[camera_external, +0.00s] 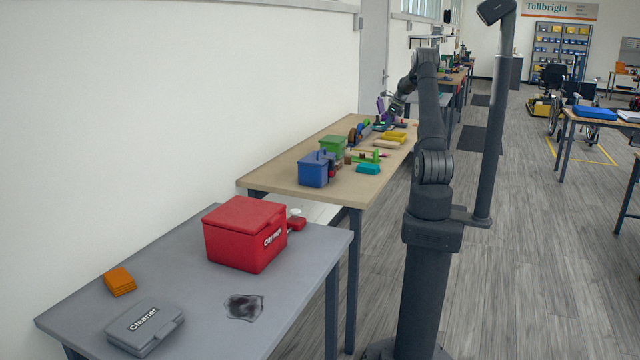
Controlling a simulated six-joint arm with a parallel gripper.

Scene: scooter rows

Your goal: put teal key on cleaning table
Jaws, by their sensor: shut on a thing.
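My gripper (388,116) is small and far off, over the far end of the wooden workbench (262,179). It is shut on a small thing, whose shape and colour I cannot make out. I cannot tell the teal key apart at this distance. The cleaning table (190,262) is the grey table at the front left, well apart from my gripper.
The workbench holds a blue box (313,170), a green box (332,146), a teal block (368,169), yellow blocks (395,136) and a purple thing (381,107) near my gripper. The middle of the cleaning table is bare. A wall runs along the left.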

